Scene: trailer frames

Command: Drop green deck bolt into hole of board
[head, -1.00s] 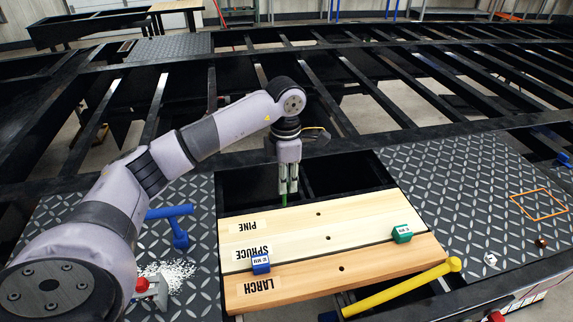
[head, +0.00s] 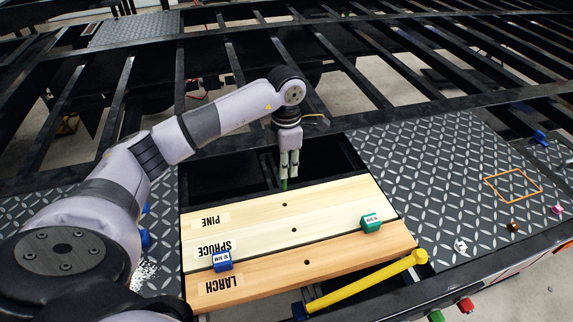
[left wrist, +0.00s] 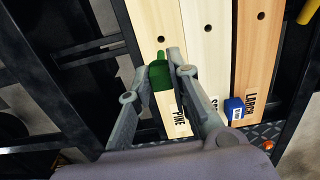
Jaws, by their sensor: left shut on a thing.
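My left gripper (head: 289,172) is shut on the green deck bolt (head: 284,184), which hangs at the fingertips near the back edge of the pine board (head: 340,191). In the head view the bolt appears just above the pine board's hole (head: 284,204). In the left wrist view the green bolt (left wrist: 160,76) is between the fingers, with its thin tip pointing toward the pine hole (left wrist: 161,39) and apart from it in the picture. The spruce board (head: 330,222) and larch board (head: 350,257) lie in front, each with a hole. My right gripper is out of view.
A blue block (head: 222,261) and a green block (head: 371,222) sit on the boards. A yellow-handled tool (head: 365,282) lies along the front. Diamond-plate decking (head: 430,180) with an orange outline (head: 513,186) is at right. Open black framing lies behind.

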